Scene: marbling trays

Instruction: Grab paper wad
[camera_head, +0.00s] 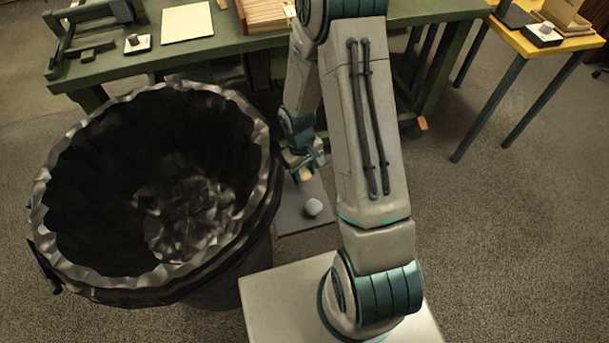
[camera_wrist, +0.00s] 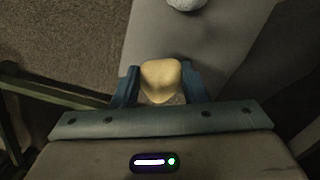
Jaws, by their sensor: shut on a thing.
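My gripper (camera_head: 305,172) reaches down beside the bin, low over a grey mat. In the wrist view its blue fingers (camera_wrist: 161,88) are shut on a yellowish, rounded lump (camera_wrist: 161,76), which looks like a paper wad. The lump also shows as a small yellow patch at the fingertips in the head view (camera_head: 306,175). A second, whitish round wad (camera_head: 313,207) lies on the mat, apart from my gripper. Part of it shows at the top edge of the wrist view (camera_wrist: 186,4).
A large black bin (camera_head: 262,180) with a crinkled liner stands open close to the left of my gripper. A green workbench (camera_head: 230,43) stands behind. A yellow table (camera_head: 530,47) is at the back right. The floor at right is clear.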

